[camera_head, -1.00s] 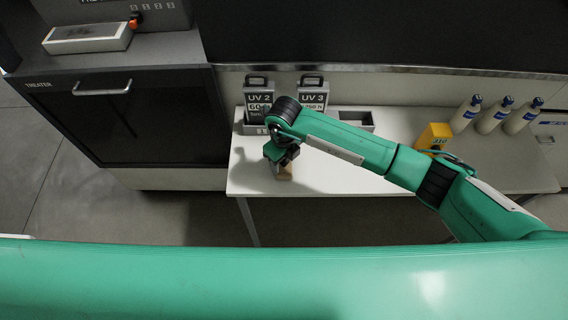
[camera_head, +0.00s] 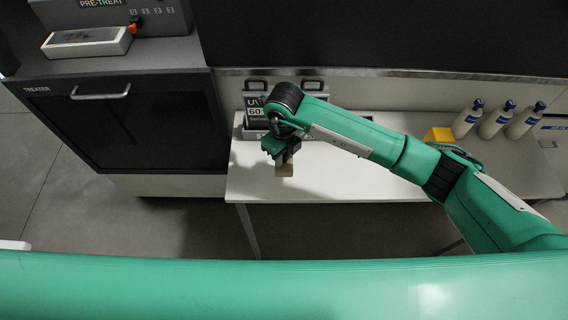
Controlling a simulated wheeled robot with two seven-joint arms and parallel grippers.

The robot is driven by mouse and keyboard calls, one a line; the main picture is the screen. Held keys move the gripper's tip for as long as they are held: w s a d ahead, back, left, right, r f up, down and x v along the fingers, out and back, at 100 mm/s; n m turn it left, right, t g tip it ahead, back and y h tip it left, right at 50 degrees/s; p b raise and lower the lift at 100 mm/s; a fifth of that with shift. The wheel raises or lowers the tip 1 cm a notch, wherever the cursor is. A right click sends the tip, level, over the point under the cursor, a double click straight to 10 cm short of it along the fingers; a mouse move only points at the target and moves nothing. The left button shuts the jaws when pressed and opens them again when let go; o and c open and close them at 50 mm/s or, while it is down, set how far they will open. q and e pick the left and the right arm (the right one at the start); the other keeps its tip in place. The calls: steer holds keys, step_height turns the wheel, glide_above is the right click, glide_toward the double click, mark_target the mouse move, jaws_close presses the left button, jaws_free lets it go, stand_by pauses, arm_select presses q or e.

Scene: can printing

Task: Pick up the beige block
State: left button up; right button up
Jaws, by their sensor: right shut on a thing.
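The beige block (camera_head: 285,170) shows just below my right gripper (camera_head: 282,160), over the white table (camera_head: 350,178) near its front edge. My right gripper is shut on the block; its fingers and the wrist hide the block's upper part. The block looks a little above the table top, though the height is hard to judge from above. My left gripper is not in view.
A yellow block (camera_head: 439,135) and several white bottles (camera_head: 467,119) stand to the right. The treater cabinet (camera_head: 118,125) is at the left. The table's front middle is clear.

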step_height(320, 180, up, 15)
steer(key=b, duration=0.4)
